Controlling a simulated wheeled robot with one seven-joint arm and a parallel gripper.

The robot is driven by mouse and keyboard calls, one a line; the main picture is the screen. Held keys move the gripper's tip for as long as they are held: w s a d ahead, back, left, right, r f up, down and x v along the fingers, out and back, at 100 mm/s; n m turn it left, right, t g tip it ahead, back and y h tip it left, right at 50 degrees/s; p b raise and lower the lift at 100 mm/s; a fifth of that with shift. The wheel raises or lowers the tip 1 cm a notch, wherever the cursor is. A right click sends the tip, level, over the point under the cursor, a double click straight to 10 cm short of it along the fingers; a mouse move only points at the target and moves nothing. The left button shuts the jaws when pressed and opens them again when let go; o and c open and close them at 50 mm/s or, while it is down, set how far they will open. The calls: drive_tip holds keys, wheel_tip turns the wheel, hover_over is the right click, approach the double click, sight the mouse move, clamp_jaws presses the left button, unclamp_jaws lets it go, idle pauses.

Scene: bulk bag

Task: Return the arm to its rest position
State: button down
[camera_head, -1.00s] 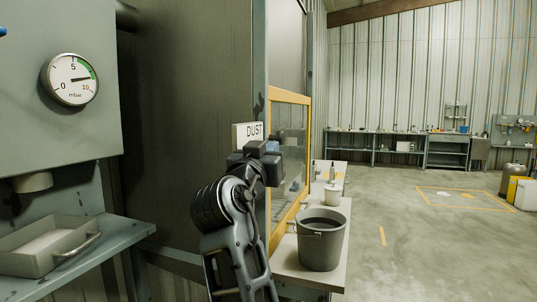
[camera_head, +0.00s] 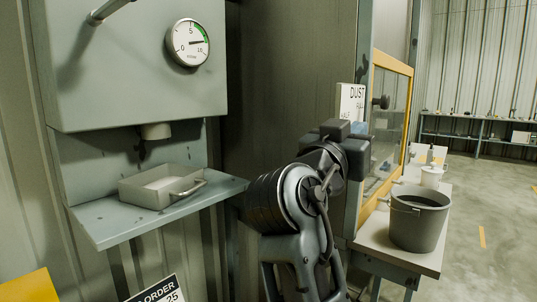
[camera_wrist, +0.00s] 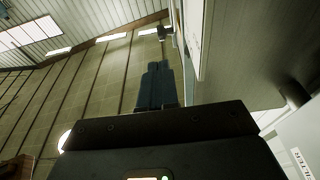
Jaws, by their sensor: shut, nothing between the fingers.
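My arm rises at the lower middle of the head view, folded up in front of the dark panel and the yellow-framed window. In that view my gripper's fingers are mostly hidden behind the wrist. In the wrist view my gripper (camera_wrist: 157,85) shows as two dark blue fingers pressed together, shut and empty. It points up toward the corrugated wall and roof. Nothing is touching the fingers in that view.
A grey cabinet with a pressure gauge (camera_head: 187,42) stands at left, above a shelf (camera_head: 105,232) with a metal tray (camera_head: 135,193). A DUST sign (camera_head: 350,103) is close behind my wrist. A grey bucket (camera_head: 416,225) stands on a bench (camera_head: 372,235) at right. Open floor lies beyond.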

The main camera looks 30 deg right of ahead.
drive_tip(key=shift+f, duration=0.1)
drive_tip(key=s+a+f+n+t+y, duration=0.1)
drive_tip(key=a+f+n+t+y, duration=0.15)
drive_tip(key=f+n+y, duration=0.4)
drive_tip(key=s+a+f+n+t+y, duration=0.1)
drive_tip(key=a+f+n+t, duration=0.2)
drive_tip(key=f, duration=0.6)
drive_tip(key=s+a+f+n+t+y, duration=0.1)
drive_tip(key=f+n+t+y, duration=0.35)
drive_tip(key=f, duration=0.35)
drive_tip(key=s+a+f+n+g+y, duration=0.1)
drive_tip(key=s+a+f+y, duration=0.25)
drive_tip(key=s+f, duration=0.4)
drive_tip(key=s+a+f+n+g+y, duration=0.1)
drive_tip(key=s+a+f+n+y, duration=0.2)
drive_tip(key=s, duration=0.8)
drive_tip(key=s+a+r+m, duration=0.1)
drive_tip(key=s+a+m, duration=0.2)
drive_tip(key=s, duration=1)
drive_tip(key=shift+a+r+m+y, duration=0.2)
drive_tip(key=shift+m+y, duration=0.25)
drive_tip(key=shift+m, duration=0.05)
